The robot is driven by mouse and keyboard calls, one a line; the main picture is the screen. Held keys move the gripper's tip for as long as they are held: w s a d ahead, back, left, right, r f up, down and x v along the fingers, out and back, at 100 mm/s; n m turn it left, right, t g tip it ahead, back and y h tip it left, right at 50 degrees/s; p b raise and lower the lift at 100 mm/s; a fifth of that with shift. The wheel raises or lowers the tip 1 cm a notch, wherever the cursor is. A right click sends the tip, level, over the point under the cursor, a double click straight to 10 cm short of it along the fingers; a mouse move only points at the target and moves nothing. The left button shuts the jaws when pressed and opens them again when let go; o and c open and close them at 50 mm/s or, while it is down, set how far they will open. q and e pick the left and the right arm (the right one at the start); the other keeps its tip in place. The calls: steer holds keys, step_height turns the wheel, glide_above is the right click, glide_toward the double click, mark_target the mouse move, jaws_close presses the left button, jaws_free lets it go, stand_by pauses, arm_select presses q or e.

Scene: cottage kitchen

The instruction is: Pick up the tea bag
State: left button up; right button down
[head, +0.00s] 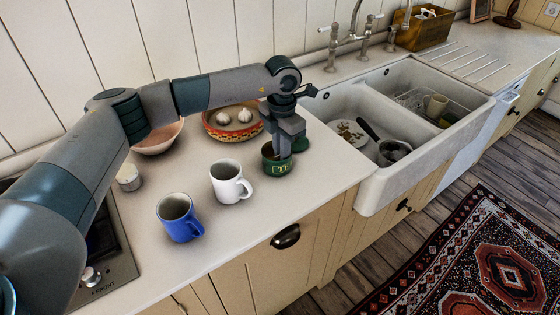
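I cannot make out a tea bag; the inside of the tin is mostly hidden. My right gripper is not in view.
A white mug (226,188) and a blue mug (177,222) stand left of the tin. Behind are a patterned bowl (224,136) with garlic and a pale bowl (155,146). The sink (372,182) lies right.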

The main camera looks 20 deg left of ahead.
arm_select(q)
steer(key=shift+c, duration=1.3)
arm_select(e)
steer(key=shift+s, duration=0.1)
